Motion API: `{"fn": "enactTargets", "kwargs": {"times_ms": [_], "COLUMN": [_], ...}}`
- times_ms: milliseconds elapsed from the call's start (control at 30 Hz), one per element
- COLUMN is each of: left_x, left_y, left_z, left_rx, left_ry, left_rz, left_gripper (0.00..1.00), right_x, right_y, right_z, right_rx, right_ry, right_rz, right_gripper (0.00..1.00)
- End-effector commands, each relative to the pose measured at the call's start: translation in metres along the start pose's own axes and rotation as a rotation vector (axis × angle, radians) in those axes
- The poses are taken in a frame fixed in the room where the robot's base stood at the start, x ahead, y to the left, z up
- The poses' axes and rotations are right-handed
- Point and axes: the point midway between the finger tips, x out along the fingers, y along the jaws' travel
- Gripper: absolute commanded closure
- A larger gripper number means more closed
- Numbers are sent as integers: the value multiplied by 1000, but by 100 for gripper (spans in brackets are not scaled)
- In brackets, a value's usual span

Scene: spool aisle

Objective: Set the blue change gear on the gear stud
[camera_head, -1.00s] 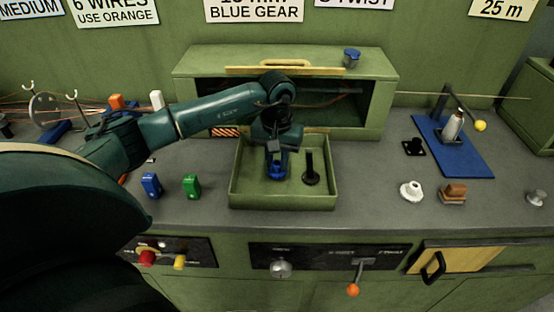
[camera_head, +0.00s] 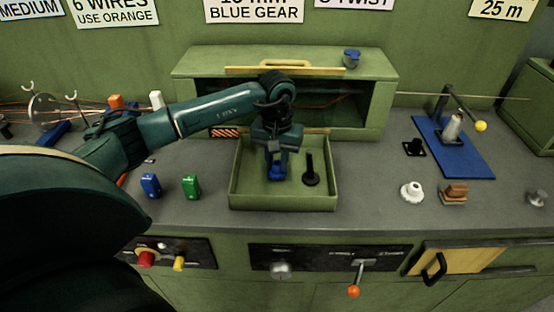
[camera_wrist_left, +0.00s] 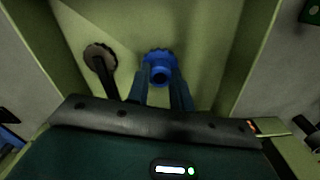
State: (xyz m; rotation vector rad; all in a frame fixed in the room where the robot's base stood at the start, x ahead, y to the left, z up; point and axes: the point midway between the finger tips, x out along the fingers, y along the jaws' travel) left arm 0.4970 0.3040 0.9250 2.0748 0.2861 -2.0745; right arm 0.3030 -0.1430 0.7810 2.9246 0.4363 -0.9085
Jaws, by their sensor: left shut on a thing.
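The blue change gear (camera_head: 276,175) is in the green tray, with its toothed disc and hub showing in the left wrist view (camera_wrist_left: 161,65). My left gripper (camera_head: 276,163) points down into the tray and is shut on the blue gear; its two blue fingers show at the gear's hub in the wrist view (camera_wrist_left: 160,92). I cannot tell whether the gear touches the tray floor. A dark toothed piece with an upright post (camera_head: 311,172) stands beside it on the right. I cannot make out the gear stud for certain. My right gripper is out of view.
The tray's front wall (camera_head: 283,202) and sides surround the gripper. Behind it stands a green open-fronted housing (camera_head: 386,100) with a blue knob-like piece (camera_head: 351,57) on top. A white piece (camera_head: 411,190) stands right.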

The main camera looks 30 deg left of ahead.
Motion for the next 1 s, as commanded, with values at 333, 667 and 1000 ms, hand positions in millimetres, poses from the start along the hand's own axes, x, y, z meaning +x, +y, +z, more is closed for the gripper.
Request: {"fn": "enactTargets", "kwargs": {"times_ms": [333, 667, 1000], "left_x": [6, 12, 13], "left_y": [0, 0, 0], "left_z": [0, 0, 0], "left_rx": [0, -1, -1], "left_ry": [0, 0, 0], "left_rz": [0, 0, 0], "left_gripper": [100, 100, 69], "right_x": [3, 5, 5], "right_y": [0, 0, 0], "right_z": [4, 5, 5], "right_rx": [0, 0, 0], "right_ry": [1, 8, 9], "right_rz": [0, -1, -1], "right_gripper": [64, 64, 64]}}
